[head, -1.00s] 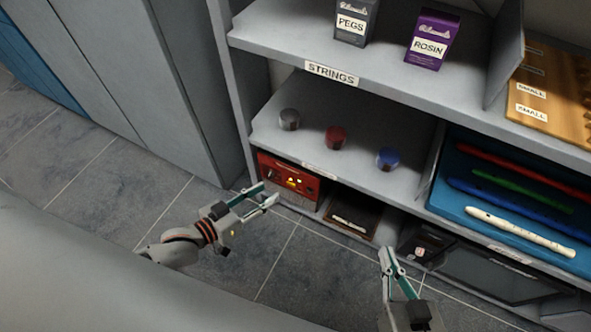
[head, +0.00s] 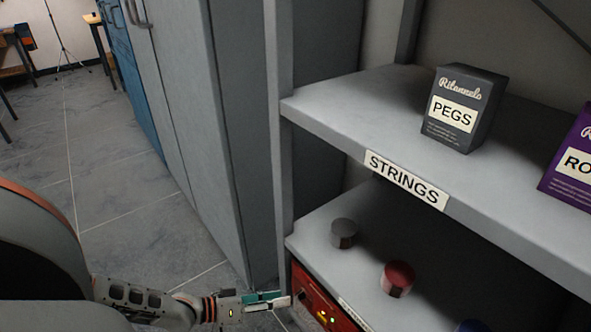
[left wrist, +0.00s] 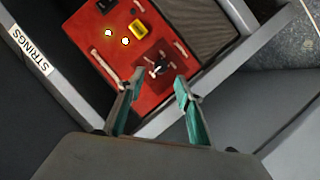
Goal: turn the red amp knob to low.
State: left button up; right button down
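The red amp (head: 318,303) sits on the lower shelf, partly cut off by the bottom edge of the head view. It also shows in the left wrist view (left wrist: 119,45), with two small lights and a yellow part on its face. A dark knob with a pale mark (left wrist: 158,68) is on the amp's face. My left gripper (head: 285,297) is at the left front of the amp. In the left wrist view my left gripper's fingers (left wrist: 160,82) are apart, with the knob showing just beyond and between the tips. My right gripper is out of view.
Grey and red round tins (head: 343,233) (head: 397,279) stand on the shelf above the amp. A PEGS box (head: 463,108) and a purple box (head: 572,165) stand on the STRINGS shelf. A tall grey cabinet (head: 215,130) is left of the shelves.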

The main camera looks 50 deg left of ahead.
aim_at(297, 296)
pick_arm(q)
jog(key=x, duration=0.1)
jog(key=b+x, duration=0.1)
jog(key=x, duration=0.1)
jog(key=shift+w+d+f, duration=0.1)
jog(key=shift+w+f, duration=0.05)
jog(key=shift+f, duration=0.15)
jog(key=shift+w+d, duration=0.2)
jog(key=shift+w, duration=0.35)
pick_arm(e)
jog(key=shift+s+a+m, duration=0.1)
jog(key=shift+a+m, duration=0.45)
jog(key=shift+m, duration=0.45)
pick_arm(q)
grip_shut()
